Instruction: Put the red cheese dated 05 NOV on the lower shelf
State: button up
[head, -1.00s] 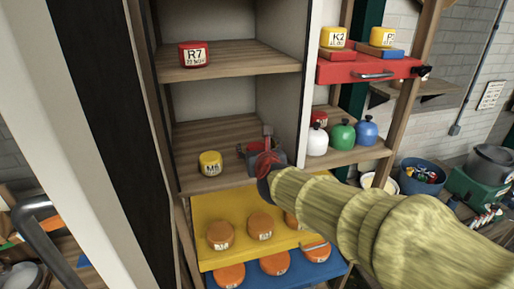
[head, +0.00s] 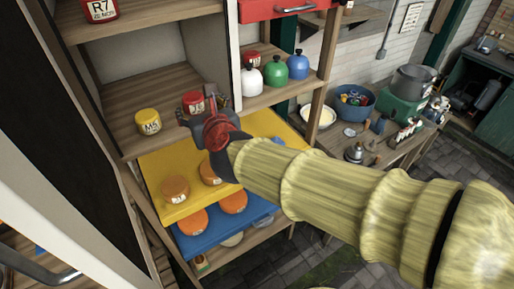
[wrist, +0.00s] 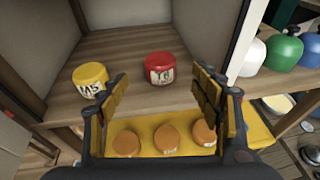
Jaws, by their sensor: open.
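A red cheese (head: 193,101) with a white label stands upright on the lower shelf board (head: 150,104), right of a yellow cheese (head: 148,121). In the wrist view the red cheese (wrist: 163,67) stands between and beyond my open fingers, apart from them; its date is too small to read. My gripper (head: 197,119) is open and empty, in front of the shelf's edge. In the wrist view my gripper (wrist: 163,92) shows both fingers spread.
Orange cheeses (head: 175,189) sit on a yellow board (head: 160,205) and a blue board (head: 195,243) below. White, green and blue bottles (head: 274,72) stand right of the divider (head: 234,70), with a red cheese (head: 252,57) behind them. The shelf behind the nearer cheeses is free.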

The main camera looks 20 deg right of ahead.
jog(key=s+d+f+n+g, duration=0.3)
jog(key=s+n, duration=0.5)
jog(key=n, duration=0.3)
jog(key=s+d+f+n+g+h, duration=0.1)
jog(key=s+d+f+n+g, duration=0.2)
jog(key=s+d+f+n, duration=0.2)
jog(key=s+d+f+n+g+h, duration=0.1)
jog(key=s+d+f+n, duration=0.3)
jog(key=n, duration=1.4)
jog(key=s+d+g, duration=0.1)
jog(key=s+d, duration=0.3)
jog(key=s, duration=0.4)
jog(key=shift+s+d+g, duration=0.3)
jog(key=shift+s+g, duration=0.05)
jog(key=shift+g, duration=0.05)
